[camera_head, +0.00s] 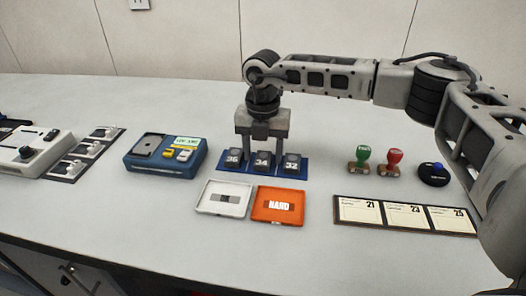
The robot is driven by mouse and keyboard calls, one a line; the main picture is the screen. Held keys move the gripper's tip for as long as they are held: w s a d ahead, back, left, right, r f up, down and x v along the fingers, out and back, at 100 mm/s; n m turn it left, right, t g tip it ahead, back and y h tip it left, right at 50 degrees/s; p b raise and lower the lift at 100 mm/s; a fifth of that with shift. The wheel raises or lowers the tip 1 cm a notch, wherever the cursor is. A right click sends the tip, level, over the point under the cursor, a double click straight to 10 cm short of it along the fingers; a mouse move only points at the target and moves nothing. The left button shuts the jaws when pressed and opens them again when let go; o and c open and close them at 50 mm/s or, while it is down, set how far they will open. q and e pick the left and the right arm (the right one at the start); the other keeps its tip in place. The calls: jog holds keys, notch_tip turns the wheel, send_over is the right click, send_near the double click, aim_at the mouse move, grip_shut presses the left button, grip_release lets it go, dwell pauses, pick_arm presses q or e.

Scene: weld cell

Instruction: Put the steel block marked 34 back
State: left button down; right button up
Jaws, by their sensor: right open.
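The steel block marked 34 (263,160) stands in the middle of a row on a blue base (304,171), between the block marked 36 (234,158) and the block marked 32 (291,163). My right gripper (264,147) points straight down just above this row. It is open, with one finger at each side of the 34 block's top. I cannot tell whether the fingers touch the blocks. The upper back of the row is partly hidden by the gripper. My left gripper is not in view.
In front lie a white tray (207,207) and an orange tray marked HARD (278,219). A blue case (138,169) and a grey device (45,150) stand left. Green (362,155) and red (393,160) stamps, a round black item (433,179) and date cards (360,211) lie right.

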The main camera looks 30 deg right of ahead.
aim_at(263, 158)
notch_tip(263, 158, up, 12)
jog(key=shift+f+b, duration=0.15)
jog(key=shift+b, duration=0.2)
dwell(0.4)
